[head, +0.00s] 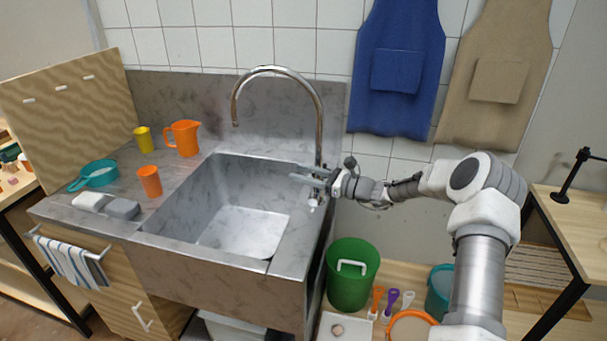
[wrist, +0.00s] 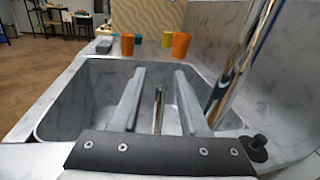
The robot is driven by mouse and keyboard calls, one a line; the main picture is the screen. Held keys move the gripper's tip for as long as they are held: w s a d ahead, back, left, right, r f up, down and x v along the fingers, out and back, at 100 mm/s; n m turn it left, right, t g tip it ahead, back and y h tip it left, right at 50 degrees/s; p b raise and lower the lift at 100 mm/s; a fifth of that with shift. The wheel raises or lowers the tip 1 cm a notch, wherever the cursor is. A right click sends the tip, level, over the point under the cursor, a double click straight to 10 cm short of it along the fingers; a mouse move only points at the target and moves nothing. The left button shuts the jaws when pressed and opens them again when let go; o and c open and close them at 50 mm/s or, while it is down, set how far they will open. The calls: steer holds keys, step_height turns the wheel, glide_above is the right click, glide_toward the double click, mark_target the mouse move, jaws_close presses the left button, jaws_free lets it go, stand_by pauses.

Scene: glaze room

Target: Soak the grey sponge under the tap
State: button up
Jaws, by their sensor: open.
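The grey sponge (head: 122,208) lies on the counter left of the sink (head: 172,218), beside a white block (head: 90,200). A grey block, likely the sponge, shows far off in the wrist view (wrist: 104,45). The chrome tap (head: 320,120) rises behind the sink and its spout arches over the basin. My gripper (head: 300,173) is open at the sink's right rear, close to the tap's base. In the wrist view a thin metal piece (wrist: 158,105), perhaps the tap's lever, stands between my fingers (wrist: 158,78). I cannot tell whether they touch it. No water is visible.
An orange jug (head: 184,138), a yellow cup (head: 143,140), an orange cup (head: 150,181) and a teal pan (head: 98,173) stand on the left counter. A green bucket (head: 350,285) is low on the right. The basin looks empty.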

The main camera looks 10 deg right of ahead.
jaws_close()
stand_by(1.4)
